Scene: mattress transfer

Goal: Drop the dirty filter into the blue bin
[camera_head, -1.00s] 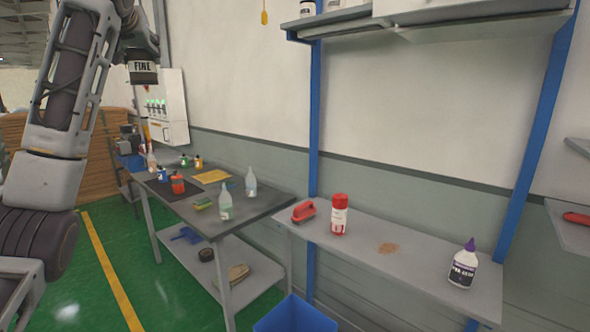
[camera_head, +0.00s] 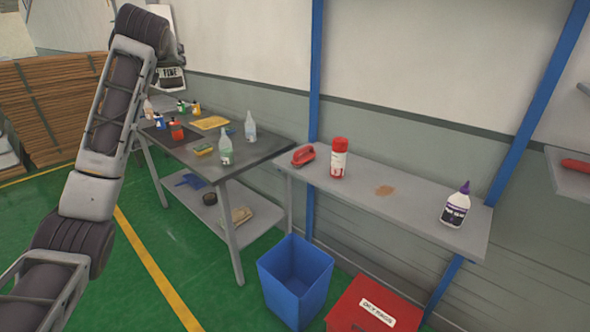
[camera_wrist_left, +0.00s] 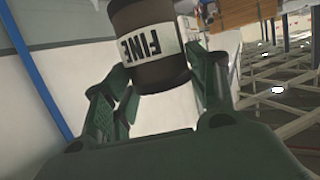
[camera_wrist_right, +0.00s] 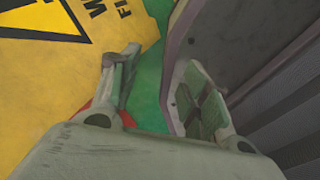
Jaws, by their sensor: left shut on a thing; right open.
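The dirty filter (camera_wrist_left: 158,78) is a dark brown cylinder with a white "FINE" label. In the left wrist view it sits between the two fingers of my left gripper (camera_wrist_left: 165,88), which is shut on it. In the head view the filter (camera_head: 172,82) hangs in front of the wall, above the far end of the workbench. The blue bin (camera_head: 290,290) stands open on the floor at the bottom middle, well below and right of the filter. It looks empty. My right gripper (camera_wrist_right: 158,75) is open and empty in its wrist view and outside the head view.
A red lidded bin (camera_head: 350,308) stands right of the blue bin. A workbench (camera_head: 262,150) with bottles and a grey wall shelf (camera_head: 415,212) are behind. A yellow sign (camera_wrist_right: 60,85) and a grey panel flank my right gripper. Green floor is clear at front left.

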